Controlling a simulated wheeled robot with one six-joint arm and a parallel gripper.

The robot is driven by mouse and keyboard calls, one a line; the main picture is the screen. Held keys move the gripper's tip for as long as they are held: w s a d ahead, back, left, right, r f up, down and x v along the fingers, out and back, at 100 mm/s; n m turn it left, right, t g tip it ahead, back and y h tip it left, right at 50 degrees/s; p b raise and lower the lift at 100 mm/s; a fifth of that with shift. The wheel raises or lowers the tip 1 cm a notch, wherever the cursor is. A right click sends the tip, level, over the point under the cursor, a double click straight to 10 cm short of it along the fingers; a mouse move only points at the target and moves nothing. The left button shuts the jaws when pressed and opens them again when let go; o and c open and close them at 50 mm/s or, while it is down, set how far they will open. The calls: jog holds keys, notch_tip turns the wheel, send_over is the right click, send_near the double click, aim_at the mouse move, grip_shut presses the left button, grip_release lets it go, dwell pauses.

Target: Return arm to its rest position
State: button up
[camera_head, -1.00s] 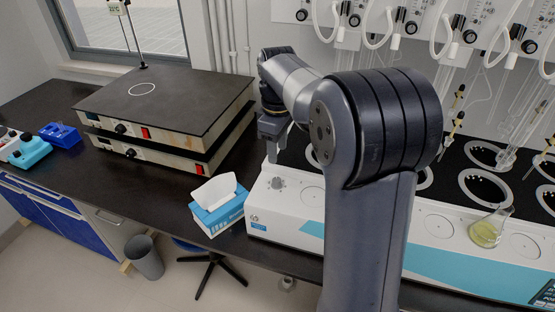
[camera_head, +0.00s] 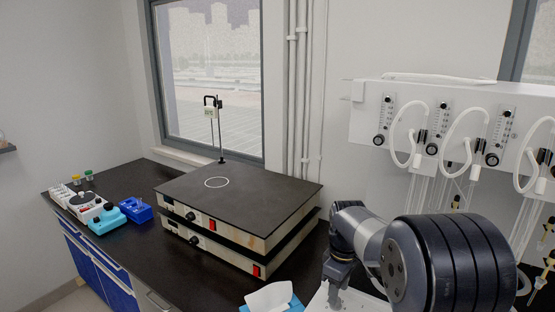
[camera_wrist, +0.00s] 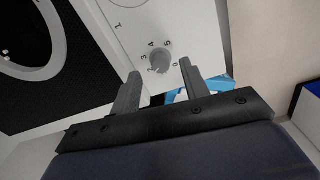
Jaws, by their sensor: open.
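My arm rises at the lower right of the head view, with its large dark joint in front and the forearm bent to the left. My gripper (camera_head: 335,297) points down at the bottom of the head view, close to the white distiller panel. In the wrist view my gripper (camera_wrist: 158,80) has its two fingers apart with nothing between them. A grey knob (camera_wrist: 160,61) with printed numbers shows on the white distiller (camera_wrist: 195,30) just past the fingertips. I cannot tell the exact gap between fingers and knob.
A hot plate stack (camera_head: 240,205) stands on the black bench left of my arm. A tissue box (camera_head: 272,298) sits near the gripper. Small lab devices (camera_head: 105,215) stand at the far left. Flowmeters and hoses (camera_head: 440,130) hang on the wall at right.

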notch_tip(320, 180, down, 3)
jog(key=shift+r, duration=0.1)
jog(key=shift+m, duration=0.3)
jog(key=shift+r, duration=0.1)
